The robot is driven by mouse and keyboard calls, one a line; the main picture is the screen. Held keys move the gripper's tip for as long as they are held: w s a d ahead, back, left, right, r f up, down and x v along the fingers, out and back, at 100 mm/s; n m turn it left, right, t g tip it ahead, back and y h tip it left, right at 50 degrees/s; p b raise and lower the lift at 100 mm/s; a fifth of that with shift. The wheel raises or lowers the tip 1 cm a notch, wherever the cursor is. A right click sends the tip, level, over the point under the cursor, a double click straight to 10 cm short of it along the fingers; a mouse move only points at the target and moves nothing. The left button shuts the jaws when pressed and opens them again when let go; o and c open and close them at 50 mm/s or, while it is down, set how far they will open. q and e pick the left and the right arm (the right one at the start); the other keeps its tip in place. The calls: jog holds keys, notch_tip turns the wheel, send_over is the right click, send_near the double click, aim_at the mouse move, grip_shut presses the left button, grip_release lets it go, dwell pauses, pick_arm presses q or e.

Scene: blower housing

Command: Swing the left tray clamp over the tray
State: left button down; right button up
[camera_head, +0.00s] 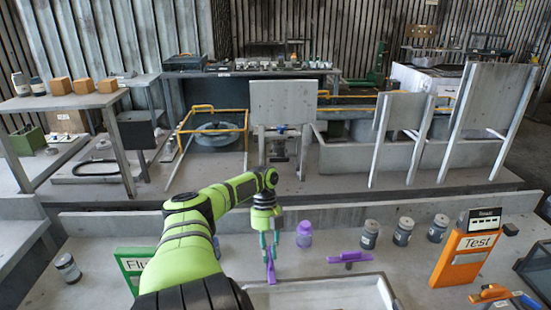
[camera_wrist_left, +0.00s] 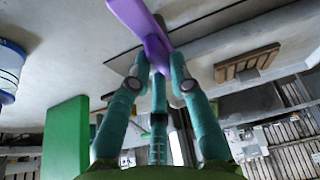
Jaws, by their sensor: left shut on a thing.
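The left tray clamp (camera_head: 270,272) is a purple bar at the back left corner of the grey tray (camera_head: 388,288). My left gripper (camera_head: 268,247) points down over it, its teal fingers shut on the clamp. In the left wrist view the fingertips (camera_wrist_left: 160,66) close around the near part of the purple clamp (camera_wrist_left: 140,20), which stretches away from them. A second purple clamp (camera_head: 350,258) lies at the back edge of the tray, to the right. The front of the tray is cut off by the picture edge. My right gripper is not in view.
A green sign box (camera_head: 132,268) stands left of my arm, and an orange Test box (camera_head: 465,256) at the right. A purple bottle (camera_head: 304,235) stands close behind my gripper. Several grey jars (camera_head: 403,232) stand farther right. An orange-handled tool (camera_head: 492,293) lies front right.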

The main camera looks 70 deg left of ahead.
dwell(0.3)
pick_arm(q)
jog(key=shift+f, duration=0.1)
jog(key=c, duration=1.1)
grip_release()
jog(key=v, duration=1.2)
jog(key=shift+w, duration=0.2)
